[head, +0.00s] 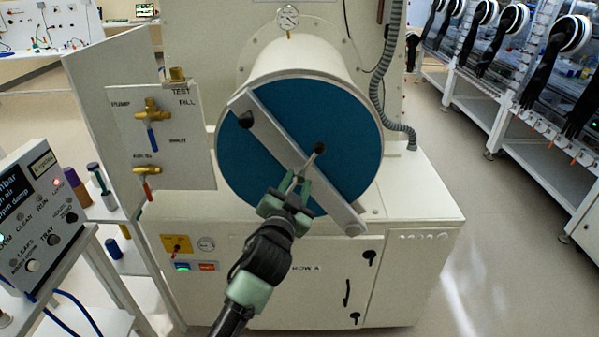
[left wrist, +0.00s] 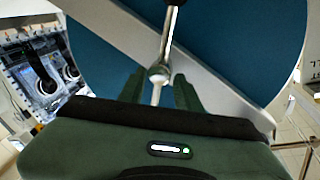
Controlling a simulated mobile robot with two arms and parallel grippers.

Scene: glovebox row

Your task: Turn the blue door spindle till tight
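The blue round door (head: 245,165) closes the end of a cream cylinder, with a grey bar (head: 275,135) lying diagonally across it. At its middle is the spindle's metal handle (head: 309,163), with a black knob (head: 320,148) at its upper right end. The handle and its round hub (left wrist: 159,74) also show in the left wrist view. My left gripper (head: 297,184) is at the hub. Its two fingers (left wrist: 158,92) stand apart on either side of the hub and the short rod below it, with gaps showing. Whether they touch is not clear. My right gripper is out of view.
A valve panel (head: 180,130) with brass valves stands left of the door. A control box (head: 40,215) is at the far left. A gauge (head: 288,17) tops the cylinder, and a grey hose (head: 385,100) hangs at its right. Open floor lies to the right.

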